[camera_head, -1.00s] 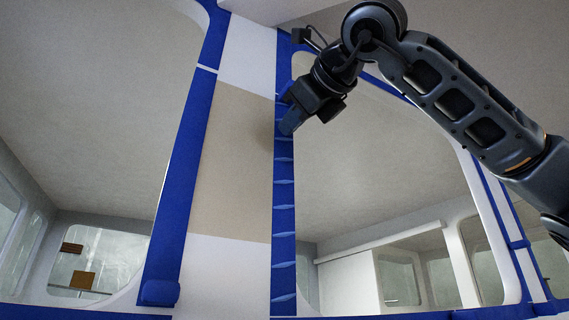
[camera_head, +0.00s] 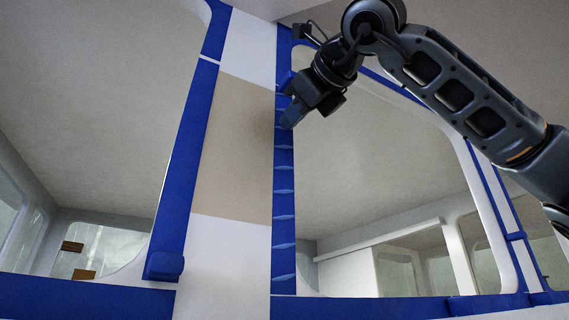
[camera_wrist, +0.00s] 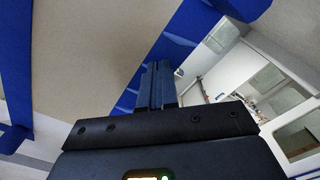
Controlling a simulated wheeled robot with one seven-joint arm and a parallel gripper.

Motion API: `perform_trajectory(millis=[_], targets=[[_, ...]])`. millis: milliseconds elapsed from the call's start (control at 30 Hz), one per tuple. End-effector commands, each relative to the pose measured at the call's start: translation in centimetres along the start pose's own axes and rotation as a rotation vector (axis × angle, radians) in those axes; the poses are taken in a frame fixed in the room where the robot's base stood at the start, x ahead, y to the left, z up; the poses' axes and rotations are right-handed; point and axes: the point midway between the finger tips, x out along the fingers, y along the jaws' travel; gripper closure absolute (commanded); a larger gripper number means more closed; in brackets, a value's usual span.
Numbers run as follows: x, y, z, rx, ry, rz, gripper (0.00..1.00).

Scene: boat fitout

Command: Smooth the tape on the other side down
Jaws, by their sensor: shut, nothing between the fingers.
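A blue tape strip (camera_head: 284,205) runs down the right side of the white and beige post, along the right window opening. Several raised wrinkles cross it below my gripper, and a lump shows at its edge just above. My gripper (camera_head: 291,117) is shut and empty, its tip over the upper part of this strip; I cannot tell whether it touches. In the wrist view the closed fingers (camera_wrist: 157,85) lie over the blue tape (camera_wrist: 182,40), which has a fold across it. Another blue strip (camera_head: 190,150) on the post's left side looks flat, with a bulging lower end (camera_head: 164,266).
The beige panel (camera_head: 235,150) lies between the strips. Blue tape (camera_head: 350,308) also borders the bottom of the right window opening. Both openings show a cabin interior with windows. My arm reaches in from the right across the right opening.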

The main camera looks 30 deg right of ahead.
Motion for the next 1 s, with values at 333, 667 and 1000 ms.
perform_trajectory(millis=[333, 667, 1000], targets=[[0.1, 1.3, -1.3, 0.000, -0.001, 0.000, 1.00], [0.1, 1.4, -1.4, 0.000, -0.001, 0.000, 1.00], [0.3, 3.1, -3.2, 0.001, 0.000, 0.001, 1.00]])
